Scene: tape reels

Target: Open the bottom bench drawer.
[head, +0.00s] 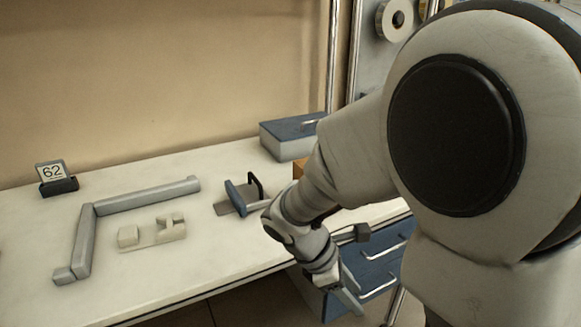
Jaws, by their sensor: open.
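The bench's blue drawer unit (395,268) is under the right end of the bench, partly behind my arm. Two pale bar handles show on it, an upper handle (385,251) and a lower handle (378,290). Whether another drawer lies below the lower handle is hidden by my gripper and the frame edge. No drawer visibly stands out from the unit. My gripper (350,299) points down beside the drawer fronts, left of the lower handle in the picture. It is open and appears empty; I cannot tell whether it touches the unit.
On the bench top (200,245) lie an L-shaped grey fence (140,195), a cream block piece (152,234) and a blue-and-black holder (240,197). A "62" sign (52,172) stands at the left. A blue-grey box (287,138) sits at the back, and a reel (388,22) hangs behind.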

